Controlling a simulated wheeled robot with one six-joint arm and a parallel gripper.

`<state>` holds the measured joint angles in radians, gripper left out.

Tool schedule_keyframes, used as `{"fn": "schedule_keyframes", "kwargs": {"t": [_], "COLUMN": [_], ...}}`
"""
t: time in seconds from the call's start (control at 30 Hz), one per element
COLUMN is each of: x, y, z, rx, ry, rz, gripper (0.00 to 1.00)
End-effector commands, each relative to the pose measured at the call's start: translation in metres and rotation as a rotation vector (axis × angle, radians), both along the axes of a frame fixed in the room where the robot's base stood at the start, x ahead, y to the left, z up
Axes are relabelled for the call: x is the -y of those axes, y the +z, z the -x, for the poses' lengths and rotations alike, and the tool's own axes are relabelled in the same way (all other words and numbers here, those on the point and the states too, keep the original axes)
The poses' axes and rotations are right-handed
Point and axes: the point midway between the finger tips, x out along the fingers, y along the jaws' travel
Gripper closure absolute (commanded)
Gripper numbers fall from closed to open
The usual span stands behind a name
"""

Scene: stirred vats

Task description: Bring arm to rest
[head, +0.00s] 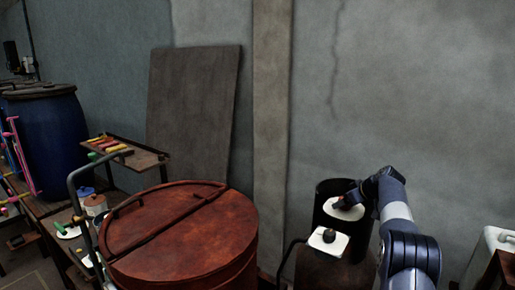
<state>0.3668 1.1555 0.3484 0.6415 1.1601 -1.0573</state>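My arm reaches up from the lower right, bends at the top and points left. My gripper (342,201) is small and dark at its end. It is above or against a round white disc (350,212) at the mouth of a black cylindrical container (327,191). I cannot tell whether the fingers touch the disc, or whether they are open or shut. Just below, a white square plate (316,241) with a dark knob (328,236) sits at a brown stand (312,269).
A large rust-red lidded vat (180,255) with a bent metal pipe fills the lower middle. A blue barrel (50,150), a tray of coloured-handled tools (147,160) and a leaning board (192,110) are at left. A white container (482,255) stands at lower right. A wall closes the back.

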Motion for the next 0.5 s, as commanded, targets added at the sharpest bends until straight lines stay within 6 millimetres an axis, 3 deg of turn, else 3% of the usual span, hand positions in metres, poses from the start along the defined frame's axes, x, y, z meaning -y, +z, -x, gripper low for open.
{"fn": "schedule_keyframes", "kwargs": {"t": [0.5], "x": [-0.0025], "y": [-0.0019], "z": [0.0004], "rx": [0.000], "ry": [-0.357], "rz": [0.000], "gripper": [0.31]}}
